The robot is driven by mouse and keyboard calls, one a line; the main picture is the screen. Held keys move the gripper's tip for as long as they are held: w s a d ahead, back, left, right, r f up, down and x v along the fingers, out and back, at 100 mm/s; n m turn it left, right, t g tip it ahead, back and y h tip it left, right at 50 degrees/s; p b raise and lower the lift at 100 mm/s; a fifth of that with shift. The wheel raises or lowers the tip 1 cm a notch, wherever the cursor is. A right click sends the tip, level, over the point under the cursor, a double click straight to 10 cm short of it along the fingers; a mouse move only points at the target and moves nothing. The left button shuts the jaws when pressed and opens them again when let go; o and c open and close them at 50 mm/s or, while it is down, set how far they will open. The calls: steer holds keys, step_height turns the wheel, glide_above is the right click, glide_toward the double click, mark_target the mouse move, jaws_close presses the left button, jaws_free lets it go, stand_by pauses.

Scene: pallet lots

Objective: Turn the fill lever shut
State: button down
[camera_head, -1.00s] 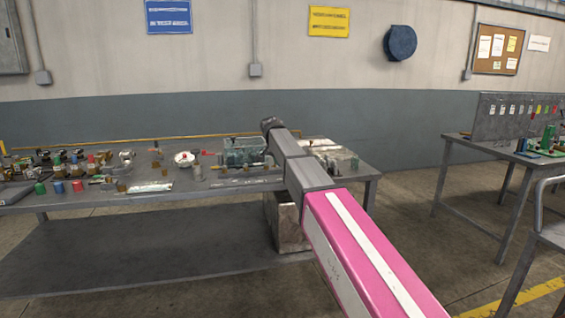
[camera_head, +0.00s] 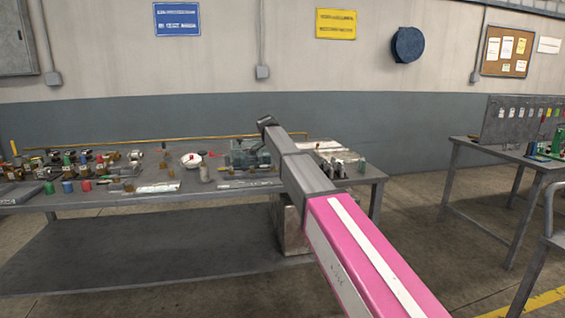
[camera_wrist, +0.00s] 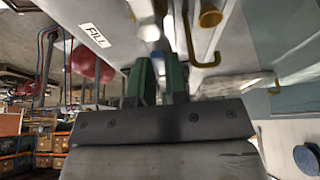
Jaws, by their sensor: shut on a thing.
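The white FILL label (camera_wrist: 94,36) is on a grey panel at the upper left of the wrist view. My gripper (camera_wrist: 158,62) has its green fingers close together just below and right of the label. The fingers are shut on a pale, blurred piece (camera_wrist: 150,31), which appears to be the fill lever. Its full shape and angle are hard to tell. In the head view my arm reaches over the workbench, and the gripper itself cannot be made out.
Yellow hooked pieces (camera_wrist: 191,50) stand close to the right of the fingers. A red rounded thing (camera_wrist: 92,64) is at the left. In the head view the long bench (camera_head: 150,203) carries many small parts on its left. A second bench (camera_head: 487,150) stands at the right.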

steer(key=shift+w, duration=0.1)
stand_by(0.5)
steer(key=c, duration=1.1)
jaws_free()
